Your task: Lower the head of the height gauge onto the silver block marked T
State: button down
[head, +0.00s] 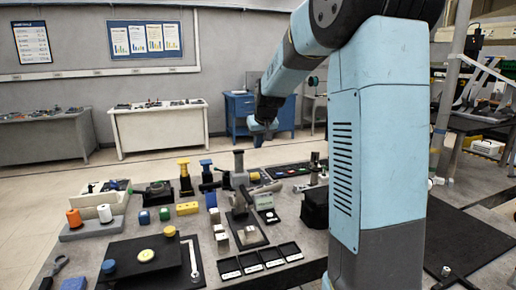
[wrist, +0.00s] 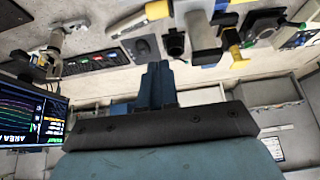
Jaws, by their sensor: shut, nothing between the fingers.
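My gripper (head: 264,126) hangs high over the back of the bench in the head view. In the wrist view its blue fingers (wrist: 156,82) are together with nothing between them. What looks like the height gauge (head: 240,201), with a pale head, stands on a dark base near the middle of the bench. My gripper is above and behind it, well apart. Small silver blocks (head: 221,238) sit beside and on that base. Their markings are too small to read, so I cannot tell which bears the T. I cannot pick out the gauge in the wrist view.
Yellow and blue upright stands (head: 185,177) and a grey column (head: 239,165) crowd the bench's back. Black trays (head: 254,263) lie in front of the gauge, and a black box (head: 315,208) stands to its right. A monitor (wrist: 32,115) shows at left in the wrist view.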

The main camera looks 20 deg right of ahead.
send_over(255, 175)
jog(key=f, duration=0.4)
jog(key=w+f, duration=0.1)
jog(key=f, duration=0.1)
jog(key=shift+d+f, duration=0.1)
jog(key=shift+f, duration=0.25)
jog(key=shift+s+f, duration=0.2)
jog(key=shift+f, duration=0.95)
jog(key=shift+s+f, duration=0.25)
jog(key=shift+f, duration=0.65)
jog(key=shift+f, duration=0.1)
notch_tip(255, 175, down, 8)
jog(key=shift+f, duration=0.2)
jog(key=v, duration=1.4)
